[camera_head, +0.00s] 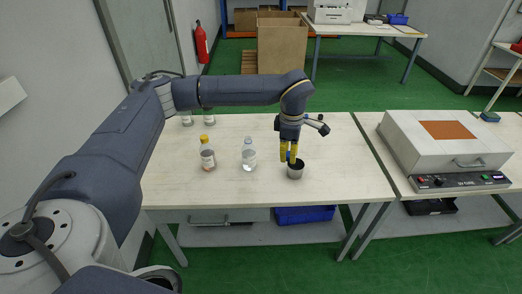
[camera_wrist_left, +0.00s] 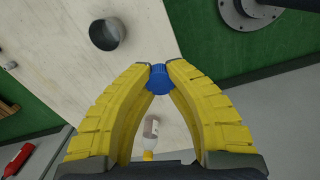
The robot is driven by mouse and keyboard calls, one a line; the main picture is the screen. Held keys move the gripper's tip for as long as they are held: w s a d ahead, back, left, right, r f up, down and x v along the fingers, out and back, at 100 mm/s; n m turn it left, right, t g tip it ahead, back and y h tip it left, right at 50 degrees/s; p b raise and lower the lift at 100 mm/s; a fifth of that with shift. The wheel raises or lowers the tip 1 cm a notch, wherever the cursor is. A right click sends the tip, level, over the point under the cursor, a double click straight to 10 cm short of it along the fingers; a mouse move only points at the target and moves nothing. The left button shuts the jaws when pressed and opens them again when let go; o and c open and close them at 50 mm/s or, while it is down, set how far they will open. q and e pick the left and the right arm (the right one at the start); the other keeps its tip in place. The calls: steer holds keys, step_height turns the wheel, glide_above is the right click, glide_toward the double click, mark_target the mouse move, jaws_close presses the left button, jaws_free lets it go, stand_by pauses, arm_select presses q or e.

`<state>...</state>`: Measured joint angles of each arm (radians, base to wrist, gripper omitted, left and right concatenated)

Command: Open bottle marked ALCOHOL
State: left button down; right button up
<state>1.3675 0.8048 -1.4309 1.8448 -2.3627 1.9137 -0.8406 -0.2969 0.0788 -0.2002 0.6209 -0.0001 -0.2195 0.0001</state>
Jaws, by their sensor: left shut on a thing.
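My left gripper (camera_head: 289,157) points down, its yellow fingers just above and beside a metal cup (camera_head: 295,170). In the left wrist view its fingertips (camera_wrist_left: 159,76) are shut on a blue cap (camera_wrist_left: 160,80); no bottle shows attached to it. A clear bottle (camera_head: 249,157) stands upright on the table left of the gripper, with a pale top. A yellow-capped bottle (camera_head: 208,157) stands further left. Their labels are too small to read, so I cannot tell which is marked ALCOHOL. The cup also shows in the left wrist view (camera_wrist_left: 107,34). My right gripper is out of view.
More bottles (camera_head: 187,119) stand at the table's back left, partly behind my arm. A white device (camera_head: 445,138) with a brown top plate sits on the right-hand table. The table (camera_head: 345,165) is clear right of the cup. A blue bin (camera_head: 304,214) is underneath.

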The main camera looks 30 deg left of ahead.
arm_select(q)
steer(key=w+a+n, duration=0.4)
steer(key=w+n, duration=0.1)
steer(key=n, duration=3.7)
glide_above(262, 158)
steer(key=f, duration=0.2)
steer(key=shift+g, duration=0.3)
step_height(262, 158, down, 19)
steer(key=shift+s+a+r, duration=0.1)
steer(key=shift+a, duration=0.05)
steer(key=c, duration=1.4)
jaws_free()
steer(key=shift+c, duration=0.2)
